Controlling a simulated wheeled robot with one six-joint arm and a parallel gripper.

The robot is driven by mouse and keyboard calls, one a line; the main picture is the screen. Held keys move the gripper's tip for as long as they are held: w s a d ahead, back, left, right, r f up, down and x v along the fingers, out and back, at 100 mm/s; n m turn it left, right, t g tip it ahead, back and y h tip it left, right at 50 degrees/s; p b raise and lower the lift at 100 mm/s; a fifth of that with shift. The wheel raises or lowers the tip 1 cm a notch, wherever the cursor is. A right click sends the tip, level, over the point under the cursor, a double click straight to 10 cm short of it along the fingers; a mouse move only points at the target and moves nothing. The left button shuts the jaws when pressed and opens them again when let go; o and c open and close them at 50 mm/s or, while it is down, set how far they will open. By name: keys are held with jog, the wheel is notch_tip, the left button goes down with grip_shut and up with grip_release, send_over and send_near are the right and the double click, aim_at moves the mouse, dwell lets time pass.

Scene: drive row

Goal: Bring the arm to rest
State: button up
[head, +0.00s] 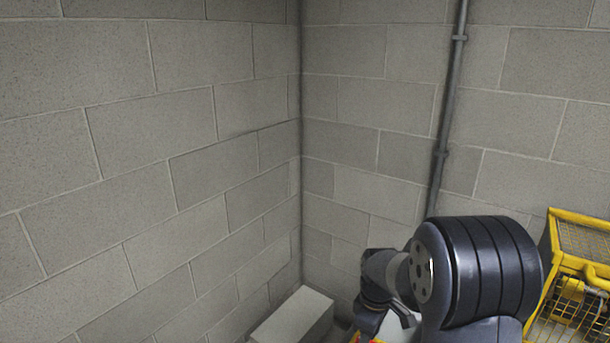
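My arm shows at the lower right of the head view. A large dark ribbed joint is nearest, and a smaller grey and dark link reaches down to the left behind it.
Grey block walls (130,150) meet in a corner near the middle. A grey pipe (447,110) runs down the right wall. A pale box (292,318) stands low in the corner. A yellow mesh-sided frame (580,220) is at the right, close to my arm.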

notch_tip(320, 180, down, 2)
jog(key=shift+f, duration=0.15)
dwell(0.6)
